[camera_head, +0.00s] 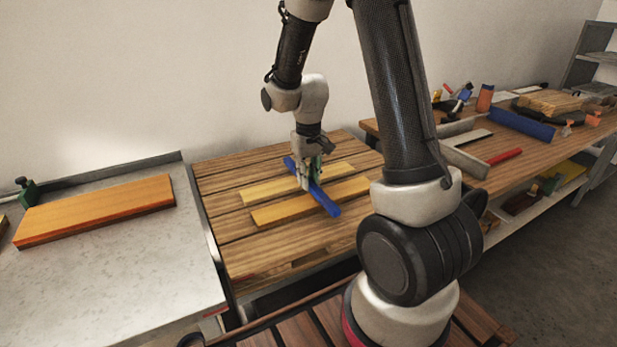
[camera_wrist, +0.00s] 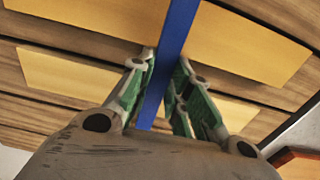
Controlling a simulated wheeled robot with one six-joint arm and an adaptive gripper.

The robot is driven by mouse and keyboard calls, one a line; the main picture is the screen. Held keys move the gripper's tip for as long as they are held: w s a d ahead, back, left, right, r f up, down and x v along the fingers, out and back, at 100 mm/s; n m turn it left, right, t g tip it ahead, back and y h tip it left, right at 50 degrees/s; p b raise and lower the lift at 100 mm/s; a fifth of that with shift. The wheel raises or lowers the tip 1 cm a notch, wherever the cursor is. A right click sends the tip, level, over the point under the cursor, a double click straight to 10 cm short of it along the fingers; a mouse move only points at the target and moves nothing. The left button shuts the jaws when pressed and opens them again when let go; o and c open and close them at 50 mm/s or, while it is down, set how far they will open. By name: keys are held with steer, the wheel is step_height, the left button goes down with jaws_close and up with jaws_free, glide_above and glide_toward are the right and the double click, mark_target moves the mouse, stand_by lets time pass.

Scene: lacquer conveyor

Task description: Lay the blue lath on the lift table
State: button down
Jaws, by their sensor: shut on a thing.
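The blue lath (camera_head: 328,203) is a long, narrow, straight strip. My gripper (camera_head: 310,178) is shut on it near its middle, fingers pointing down, over a slatted wooden table top (camera_head: 245,245). In the wrist view the lath (camera_wrist: 179,25) runs between the green-lined fingers (camera_wrist: 162,80). It crosses over two pale yellow boards, a far one (camera_head: 262,191) and a near one (camera_head: 275,213). I cannot tell whether the lath touches them. No surface is marked as the lift table; the slatted top is the one beneath the lath.
A grey metal-topped table (camera_head: 120,265) on the left bears an orange-brown board (camera_head: 100,208) and a green clamp (camera_head: 27,190). A wooden workbench (camera_head: 520,150) on the right holds a blue block (camera_head: 522,124), a red strip (camera_head: 504,156) and tools. The slatted top's near left is bare.

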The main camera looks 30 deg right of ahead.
steer(key=shift+f, duration=0.3)
steer(key=c, duration=1.3)
jaws_free()
steer(key=shift+f, duration=0.1)
step_height(320, 180, up, 13)
steer(key=s+r+t, duration=0.1)
steer(key=s+r, duration=0.2)
steer(key=s, duration=0.4)
steer(key=s+r+t, duration=0.1)
steer(key=s+r, duration=0.2)
steer(key=s, duration=0.4)
steer(key=s+d+r+t, duration=0.1)
steer(key=s+r+t, duration=0.1)
steer(key=s+r, duration=0.2)
steer(key=shift+s, duration=1.85)
